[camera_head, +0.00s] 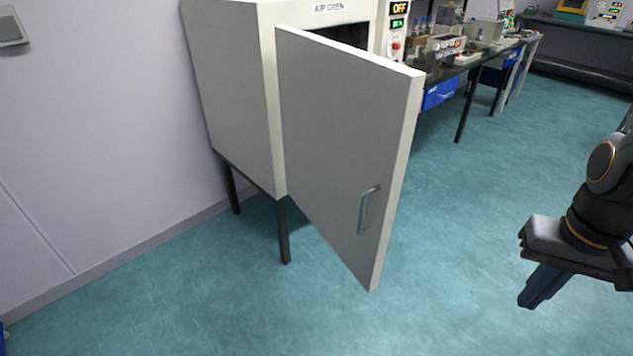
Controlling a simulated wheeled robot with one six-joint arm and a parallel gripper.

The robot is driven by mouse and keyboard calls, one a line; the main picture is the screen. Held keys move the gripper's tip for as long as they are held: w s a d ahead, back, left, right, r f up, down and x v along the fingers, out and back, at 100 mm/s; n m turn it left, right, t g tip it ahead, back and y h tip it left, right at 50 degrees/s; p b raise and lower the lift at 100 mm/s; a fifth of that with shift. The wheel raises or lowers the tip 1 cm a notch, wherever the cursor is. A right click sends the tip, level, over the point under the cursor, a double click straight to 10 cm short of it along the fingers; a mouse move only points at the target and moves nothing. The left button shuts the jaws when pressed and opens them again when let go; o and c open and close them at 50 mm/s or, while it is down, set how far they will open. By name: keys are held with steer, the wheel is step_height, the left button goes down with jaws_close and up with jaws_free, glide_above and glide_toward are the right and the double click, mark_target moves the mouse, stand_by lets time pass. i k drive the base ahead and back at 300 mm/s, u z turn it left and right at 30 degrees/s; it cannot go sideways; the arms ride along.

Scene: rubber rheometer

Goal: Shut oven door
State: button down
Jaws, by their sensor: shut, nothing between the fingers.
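The oven (232,95) is a pale grey cabinet on dark legs, standing against the left wall. A label on its front appears to read "AIR OVEN". Its door (335,135) stands wide open, hinged at the left of the front and swung out toward me. A metal bar handle (367,210) is on the door's face near its free edge. A dark strip of the oven's inside shows above the door; the rest is hidden behind it. My gripper (534,300) is at the right, shut and empty, pointing down, well apart from the door.
A control panel (398,30) with lit displays and a red knob is on the oven's right. A workbench (470,62) with equipment and blue bins (440,92) runs behind the door. The teal floor (460,220) between door and gripper is clear.

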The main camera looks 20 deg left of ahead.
mark_target(349, 113)
steer(key=u, duration=1.2)
steer(key=i, duration=0.5)
steer(key=k, duration=0.5)
steer(key=z, duration=1.45)
steer(key=k, duration=0.7)
steer(key=u, duration=0.75)
steer(key=i, duration=0.25)
